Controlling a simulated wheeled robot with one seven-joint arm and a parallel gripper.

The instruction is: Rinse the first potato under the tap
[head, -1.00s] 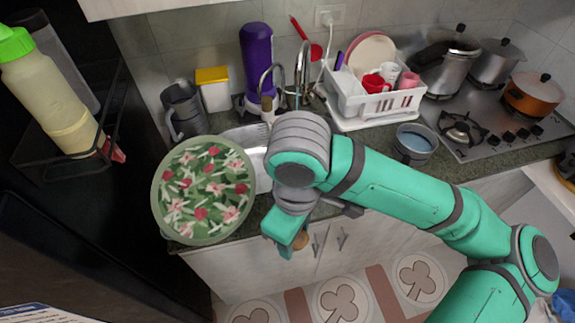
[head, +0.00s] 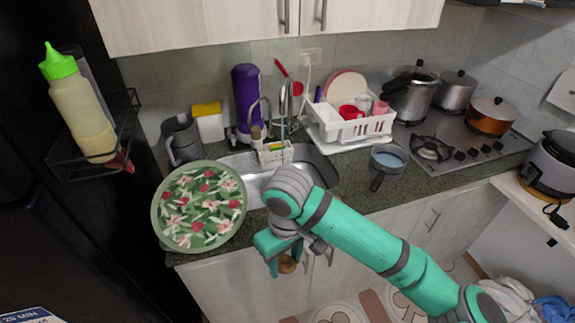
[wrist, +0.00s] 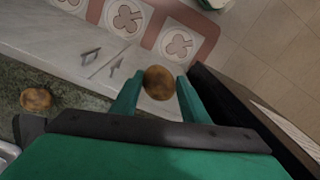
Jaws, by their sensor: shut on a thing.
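A brown potato (wrist: 159,82) is held between the two green fingers of my gripper (wrist: 158,96) in the wrist view. In the head view my gripper (head: 284,263) hangs low in front of the counter's front edge, with the potato (head: 287,264) at its fingertips. A second potato (wrist: 36,99) lies on the dark green counter in the wrist view. The metal sink (head: 318,168) is behind my arm, which hides part of it. The curved chrome tap (head: 286,92) stands behind the sink, and a thin bluish stream seems to fall from it.
A floral round tray (head: 200,207) stands at the counter's left. A white dish rack (head: 352,127) and a water-filled saucepan (head: 388,160) are right of the sink. A small caddy (head: 276,153) sits at the sink's back. White cabinet doors (head: 235,290) are below.

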